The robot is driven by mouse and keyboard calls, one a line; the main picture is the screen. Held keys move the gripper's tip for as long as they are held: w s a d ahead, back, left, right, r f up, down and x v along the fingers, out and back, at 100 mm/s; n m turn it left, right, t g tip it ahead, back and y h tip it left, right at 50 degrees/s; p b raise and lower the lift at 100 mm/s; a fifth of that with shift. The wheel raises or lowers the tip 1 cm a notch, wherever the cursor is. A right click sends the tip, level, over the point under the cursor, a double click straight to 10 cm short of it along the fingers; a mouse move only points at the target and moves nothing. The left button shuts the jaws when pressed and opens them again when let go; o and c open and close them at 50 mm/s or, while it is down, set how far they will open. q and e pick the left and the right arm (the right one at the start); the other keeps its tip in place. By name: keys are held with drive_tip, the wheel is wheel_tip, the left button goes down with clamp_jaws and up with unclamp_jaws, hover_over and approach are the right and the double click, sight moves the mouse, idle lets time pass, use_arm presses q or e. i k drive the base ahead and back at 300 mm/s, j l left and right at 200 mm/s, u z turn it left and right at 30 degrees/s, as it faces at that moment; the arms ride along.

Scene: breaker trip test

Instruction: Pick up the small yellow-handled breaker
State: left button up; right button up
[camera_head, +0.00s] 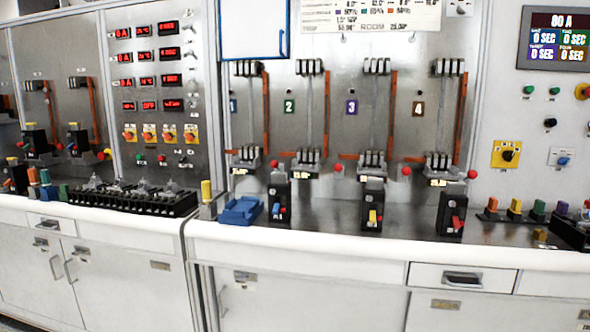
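A small black breaker with a yellow handle (373,204) stands upright on the steel worktop, in the middle of three similar breakers. A blue-handled breaker (279,200) stands to its left and a red-handled breaker (452,212) to its right. The yellow-handled breaker is below the station marked 3, and nothing covers its front. Neither of my grippers shows in the head view.
A blue tray (240,211) lies left of the blue-handled breaker. The test panel (337,110) with terminals and red knobs rises behind. Coloured plugs (515,208) stand at the right. The worktop between the breakers is clear, ending in a white front edge (330,240).

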sight(374, 187)
drive_tip(key=i+l+u, duration=0.3)
drive_tip(key=i+l, duration=0.2)
drive_tip(key=i+l+u, duration=0.35)
drive_tip(key=l, duration=0.35)
drive_tip(key=i+l+u, duration=0.15)
drive_tip(key=i+l, duration=0.15)
drive_tip(key=i+l+u, duration=0.15)
drive_tip(key=l, duration=0.3)
drive_tip(key=i+l+u, duration=0.2)
drive_tip(key=l, duration=0.25)
